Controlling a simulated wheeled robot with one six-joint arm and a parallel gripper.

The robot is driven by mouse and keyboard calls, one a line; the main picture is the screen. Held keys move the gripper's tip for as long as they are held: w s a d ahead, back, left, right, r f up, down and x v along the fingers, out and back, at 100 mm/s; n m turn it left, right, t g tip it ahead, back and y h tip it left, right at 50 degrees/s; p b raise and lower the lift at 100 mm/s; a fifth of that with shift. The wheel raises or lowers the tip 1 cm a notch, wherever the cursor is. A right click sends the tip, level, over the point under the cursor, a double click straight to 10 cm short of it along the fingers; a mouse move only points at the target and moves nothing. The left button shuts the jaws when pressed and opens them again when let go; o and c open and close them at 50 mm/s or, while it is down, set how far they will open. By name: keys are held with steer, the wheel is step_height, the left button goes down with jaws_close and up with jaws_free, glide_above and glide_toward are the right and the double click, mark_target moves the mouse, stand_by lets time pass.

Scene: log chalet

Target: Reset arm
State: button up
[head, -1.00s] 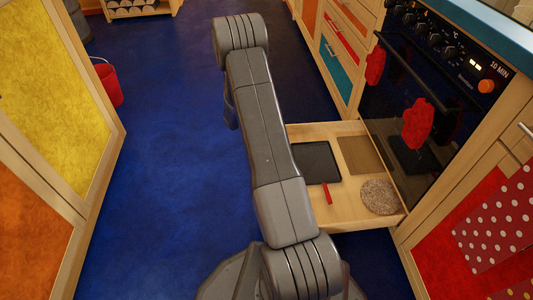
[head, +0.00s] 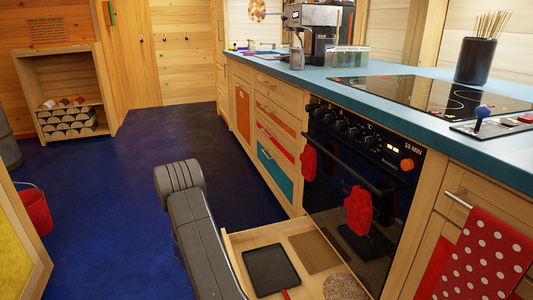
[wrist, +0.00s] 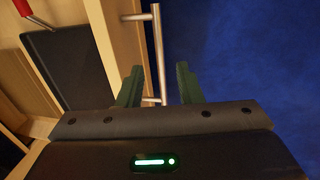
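My gripper (wrist: 159,84) shows in the wrist view with its two green fingers apart. The drawer's metal bar handle (wrist: 158,48) appears between the fingers in that view; no finger visibly touches it. The open drawer (head: 240,239) sticks out below the oven in the head view. It holds a black tray (head: 270,270), a brown mat (head: 315,252), a round speckled pad (head: 344,288) and a red-handled item (head: 285,295). In the head view my grey arm stands left of the drawer, and my gripper is hidden.
The oven (head: 350,180) with red mitts (head: 358,210) is right of the drawer, under a blue worktop (head: 400,110). A red bucket (head: 35,208) and a yellow panel (head: 20,245) are at left. Blue floor (head: 110,170) lies clear beyond my arm.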

steer(key=f, duration=0.1)
steer(key=f+b, duration=0.1)
steer(key=f, duration=0.2)
steer(key=shift+w+d+f, duration=0.15)
steer(key=shift+d+f, duration=0.1)
steer(key=shift+d, duration=0.15)
steer(key=shift+w+d+r, duration=0.1)
steer(key=shift+d, duration=0.1)
